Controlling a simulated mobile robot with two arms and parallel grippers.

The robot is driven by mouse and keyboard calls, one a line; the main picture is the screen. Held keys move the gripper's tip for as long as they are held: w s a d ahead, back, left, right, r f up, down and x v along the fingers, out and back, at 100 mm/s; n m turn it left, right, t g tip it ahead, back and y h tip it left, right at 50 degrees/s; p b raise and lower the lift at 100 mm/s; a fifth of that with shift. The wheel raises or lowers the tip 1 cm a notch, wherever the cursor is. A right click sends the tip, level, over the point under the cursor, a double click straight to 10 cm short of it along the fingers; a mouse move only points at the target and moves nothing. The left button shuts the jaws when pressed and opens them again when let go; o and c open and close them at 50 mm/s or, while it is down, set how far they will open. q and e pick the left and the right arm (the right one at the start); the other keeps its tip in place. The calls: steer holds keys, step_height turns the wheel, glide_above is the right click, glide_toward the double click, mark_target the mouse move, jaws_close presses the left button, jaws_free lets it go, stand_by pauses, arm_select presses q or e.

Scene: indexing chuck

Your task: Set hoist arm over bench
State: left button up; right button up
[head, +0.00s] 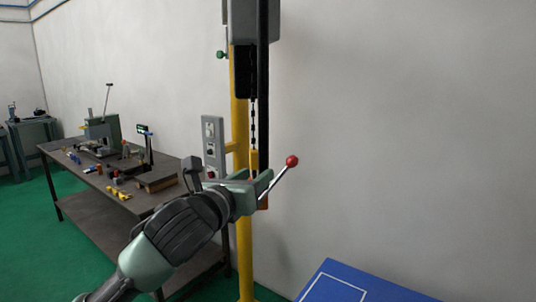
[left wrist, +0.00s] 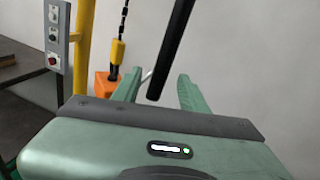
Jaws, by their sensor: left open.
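The hoist stands on a yellow post (head: 240,110), with a grey housing (head: 254,22) at the top. A chain (head: 253,125) hangs from it to a yellow block, and an orange block (left wrist: 104,84) shows below in the left wrist view. A black vertical bar (head: 264,70) hangs beside the chain; its lower end (left wrist: 170,50) appears between my fingers in the left wrist view, contact not clear. My left gripper (head: 259,184) is open at this bar. The work bench (head: 120,205) stands left of the post. My right gripper is not in view.
A grey control box (head: 212,142) with buttons sits on the post's left. A rod with a red ball (head: 292,160) sticks out right of my gripper. The bench carries a machine (head: 103,132), a small display and tools. A blue surface (head: 350,285) lies low right.

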mark_target(260, 158)
arm_select(q)
steer(key=r, duration=0.1)
steer(key=r+m, duration=0.1)
steer(key=r, duration=0.1)
steer(key=shift+w+d+m, duration=0.15)
steer(key=shift+w+m, duration=0.15)
steer(key=shift+w, duration=0.1)
steer(key=p+x, duration=0.3)
steer(key=x, duration=0.4)
jaws_close()
stand_by(1.0)
